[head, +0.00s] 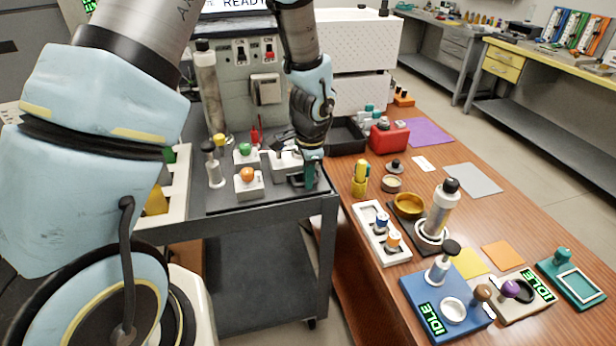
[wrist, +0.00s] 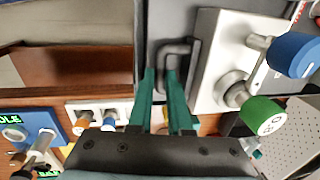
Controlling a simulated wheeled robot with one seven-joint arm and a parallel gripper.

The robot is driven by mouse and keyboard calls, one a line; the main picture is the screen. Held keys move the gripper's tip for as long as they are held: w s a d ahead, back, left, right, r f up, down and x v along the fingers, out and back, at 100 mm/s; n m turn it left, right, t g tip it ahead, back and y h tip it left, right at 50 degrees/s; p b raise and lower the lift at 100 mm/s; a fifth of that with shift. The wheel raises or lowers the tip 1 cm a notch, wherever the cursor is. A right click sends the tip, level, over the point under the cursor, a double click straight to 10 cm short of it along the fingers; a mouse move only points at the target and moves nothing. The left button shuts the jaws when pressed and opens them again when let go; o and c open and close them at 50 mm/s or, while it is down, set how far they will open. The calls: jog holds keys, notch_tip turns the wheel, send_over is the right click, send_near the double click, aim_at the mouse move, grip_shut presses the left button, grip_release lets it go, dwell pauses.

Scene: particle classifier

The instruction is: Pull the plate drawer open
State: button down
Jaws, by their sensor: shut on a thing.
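My gripper (head: 308,176) points down at the right end of the grey cart's top. In the wrist view, its green fingers (wrist: 165,82) are shut on a dark U-shaped handle (wrist: 179,48). The handle stands on a dark surface beside a pale metal block with knobs. I take it for the plate drawer's handle; in the head view the gripper and arm mostly cover it. The drawer's own outline is hard to make out, so I cannot tell how far it is open.
The cart top (head: 225,198) holds a block with an orange knob (head: 247,180) close to the gripper. A grey machine (head: 240,85) stands behind. A wooden bench (head: 390,285) with several tools lies right, across a narrow gap. A black tray (head: 346,137) is just right of my wrist.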

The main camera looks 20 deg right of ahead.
dwell(0.3)
jog(key=shift+s+f, duration=0.1)
jog(key=shift+s, duration=0.25)
jog(key=s+a+b, duration=0.1)
jog(key=s+b, duration=0.2)
jog(key=s, duration=0.5)
jog(key=shift+s+b, duration=0.2)
jog(key=shift+b, duration=0.1)
jog(key=c, duration=0.8)
grip_release()
jog(key=shift+c, duration=0.2)
jog(key=shift+a, duration=0.1)
jog(key=shift+r, duration=0.2)
notch_tip(320, 180, up, 10)
jog(key=s, duration=0.2)
jog(key=shift+r+b, duration=0.25)
jog(key=shift+b, duration=0.2)
